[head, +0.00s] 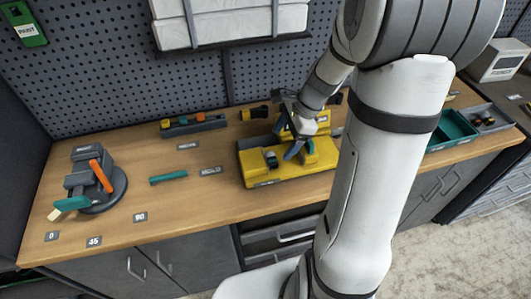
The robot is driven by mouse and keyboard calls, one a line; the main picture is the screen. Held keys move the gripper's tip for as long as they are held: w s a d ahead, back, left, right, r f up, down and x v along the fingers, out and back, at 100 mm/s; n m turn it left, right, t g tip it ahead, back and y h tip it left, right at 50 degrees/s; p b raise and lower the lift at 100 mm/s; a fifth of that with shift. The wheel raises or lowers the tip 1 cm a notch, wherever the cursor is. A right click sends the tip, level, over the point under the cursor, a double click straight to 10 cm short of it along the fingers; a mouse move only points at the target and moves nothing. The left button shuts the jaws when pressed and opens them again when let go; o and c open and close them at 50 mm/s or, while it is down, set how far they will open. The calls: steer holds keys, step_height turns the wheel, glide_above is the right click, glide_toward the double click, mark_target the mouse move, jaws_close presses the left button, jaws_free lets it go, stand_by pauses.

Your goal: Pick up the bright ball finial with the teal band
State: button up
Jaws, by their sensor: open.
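The bright ball finial with the teal band cannot be made out clearly. Small teal and dark parts (271,158) sit on the yellow tray (262,182), but they are too small to identify. My gripper (299,148) is over the tray, its jaws open, pointing down close to the parts there. My gripper and arm hide part of the tray's right and back, and I cannot tell whether the jaws touch anything.
A grey rotary fixture (97,187) with orange and teal handles stands at the left. A teal bar (168,177) lies mid-bench. A dark rack (194,125) holds small parts behind. A teal bin (453,128) is at the right.

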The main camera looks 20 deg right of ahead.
mark_target(273, 156)
steer(key=x, duration=0.6)
steer(key=shift+s+a+p, duration=0.15)
steer(key=shift+p, duration=0.2)
steer(key=shift+c, duration=0.4)
steer(key=c, duration=1.1)
